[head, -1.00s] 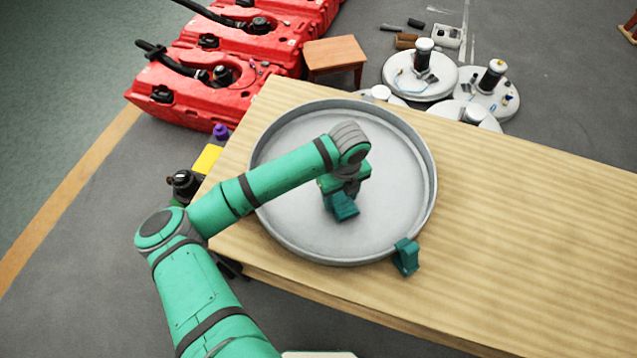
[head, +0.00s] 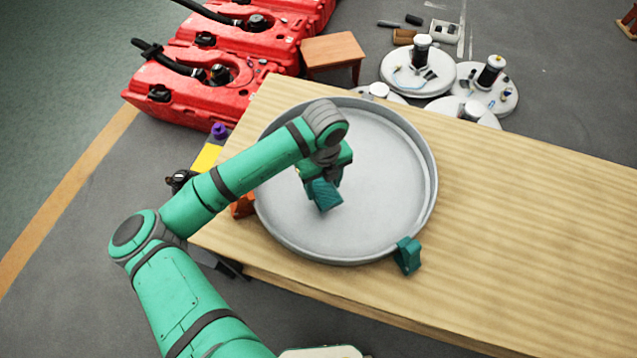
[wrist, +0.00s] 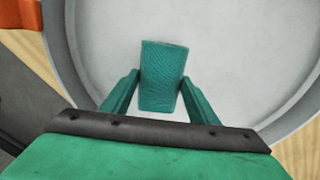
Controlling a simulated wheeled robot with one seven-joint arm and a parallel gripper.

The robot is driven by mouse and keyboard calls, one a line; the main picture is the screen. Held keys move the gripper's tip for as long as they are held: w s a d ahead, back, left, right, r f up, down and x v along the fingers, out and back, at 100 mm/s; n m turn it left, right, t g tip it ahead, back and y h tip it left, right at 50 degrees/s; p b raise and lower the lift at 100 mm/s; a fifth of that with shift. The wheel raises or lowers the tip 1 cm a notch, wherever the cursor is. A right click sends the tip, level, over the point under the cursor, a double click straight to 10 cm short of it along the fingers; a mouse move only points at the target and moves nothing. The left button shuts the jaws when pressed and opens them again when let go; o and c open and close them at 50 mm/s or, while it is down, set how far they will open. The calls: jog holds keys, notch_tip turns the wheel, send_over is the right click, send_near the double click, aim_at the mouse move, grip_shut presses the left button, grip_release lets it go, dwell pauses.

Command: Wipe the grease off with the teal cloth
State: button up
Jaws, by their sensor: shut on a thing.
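My gripper (head: 318,178) is shut on the teal cloth (head: 324,197), a thick folded block of ribbed fabric. In the wrist view the cloth (wrist: 161,88) is pinched between the two teal fingers of the gripper (wrist: 160,80). The cloth is over the left-middle part of the floor of a large round grey pan (head: 385,190). I cannot tell whether the cloth touches the pan floor. The pan floor (wrist: 245,45) looks plain pale grey, and I can make out no clear grease mark. My arm and gripper hide part of the pan's left side.
The pan lies on a wooden table (head: 530,220), bare to the right. A teal clamp (head: 407,255) sits at the pan's front-right rim. An orange clamp-like piece (head: 243,206) is at its left rim. Red scrubber tanks (head: 190,85), a stool (head: 333,50) and round white units (head: 418,75) stand behind.

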jog(key=shift+d+r, duration=0.25)
jog(key=shift+r, duration=1)
jog(key=shift+a+r, duration=0.1)
jog(key=shift+r, duration=0.45)
